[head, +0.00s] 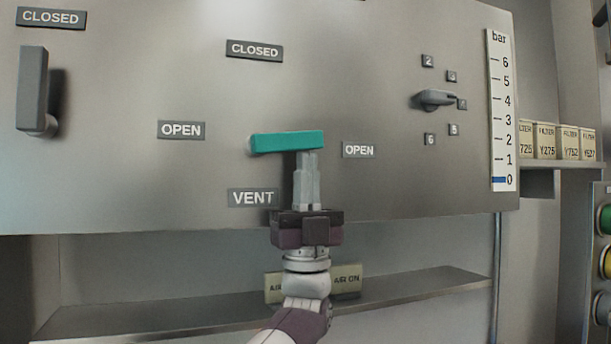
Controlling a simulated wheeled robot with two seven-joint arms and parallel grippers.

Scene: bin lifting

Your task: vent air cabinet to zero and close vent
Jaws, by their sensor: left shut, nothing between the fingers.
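The air cabinet's metal panel (340,90) fills the upper view. Its green vent handle (285,142) lies nearly level, its free end toward the right OPEN label (359,150). A CLOSED label (255,51) is above it and the VENT label (253,198) below. The bar gauge (500,110) on the right has its blue mark at 0. My left gripper (306,156) points up just under the handle, its fingers shut with nothing between them. I cannot tell whether the fingertips touch the handle. My right gripper is not in view.
A grey handle (33,92) stands upright under another CLOSED label (51,17) at the left. A selector knob (436,99) with numbers is left of the gauge. A shelf (420,288) with AIR ON signs (346,280) runs below the panel. Filter boxes (567,142) stand at the right.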

